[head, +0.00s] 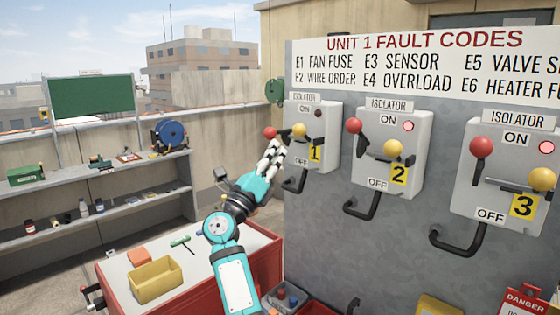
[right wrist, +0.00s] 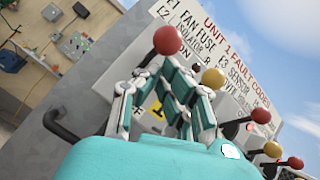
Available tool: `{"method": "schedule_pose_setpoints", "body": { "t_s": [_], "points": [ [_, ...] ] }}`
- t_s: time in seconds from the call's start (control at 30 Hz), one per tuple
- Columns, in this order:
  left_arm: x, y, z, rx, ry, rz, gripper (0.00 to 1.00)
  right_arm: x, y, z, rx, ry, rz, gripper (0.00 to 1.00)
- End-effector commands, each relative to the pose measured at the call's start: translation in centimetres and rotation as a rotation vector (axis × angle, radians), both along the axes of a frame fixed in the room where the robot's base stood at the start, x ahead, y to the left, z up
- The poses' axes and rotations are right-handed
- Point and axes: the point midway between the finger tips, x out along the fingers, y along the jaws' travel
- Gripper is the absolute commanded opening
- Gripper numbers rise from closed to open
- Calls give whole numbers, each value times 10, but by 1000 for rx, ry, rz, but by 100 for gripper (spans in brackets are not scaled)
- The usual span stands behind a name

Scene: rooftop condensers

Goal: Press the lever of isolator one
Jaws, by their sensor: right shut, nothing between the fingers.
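Isolator one (head: 310,132) is the grey box with the yellow 1 label, at the left of the panel. Its lever ends in a red ball (head: 270,132), up near the ON side. A yellow ball (head: 299,130) sits to its right, and the box's lamp (head: 318,113) is dark. My right gripper (head: 274,149) is shut and empty, just below the red ball. In the right wrist view the red ball (right wrist: 167,40) is beyond the fingertips (right wrist: 168,79) and the yellow ball (right wrist: 212,78) is behind the right finger. Contact cannot be told. My left gripper is out of view.
Isolator two (head: 398,125) and isolator three (head: 500,150), with lit red lamps, stand to the right. Black handles (head: 362,207) stick out below the boxes. A red-sided bench (head: 190,280) with a yellow bin (head: 157,280) is below left. Shelves (head: 90,205) stand behind.

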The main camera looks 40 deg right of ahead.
Motion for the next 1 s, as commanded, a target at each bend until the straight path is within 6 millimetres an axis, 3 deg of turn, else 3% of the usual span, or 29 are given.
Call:
{"method": "schedule_pose_setpoints", "body": {
  "t_s": [0.5,1.0],
  "points": [
    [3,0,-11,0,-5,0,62,-1,7,41,0,-3,0,0],
    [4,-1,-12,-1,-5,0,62,-1,6,55,-2,-1,-1,0]
  ]
}}
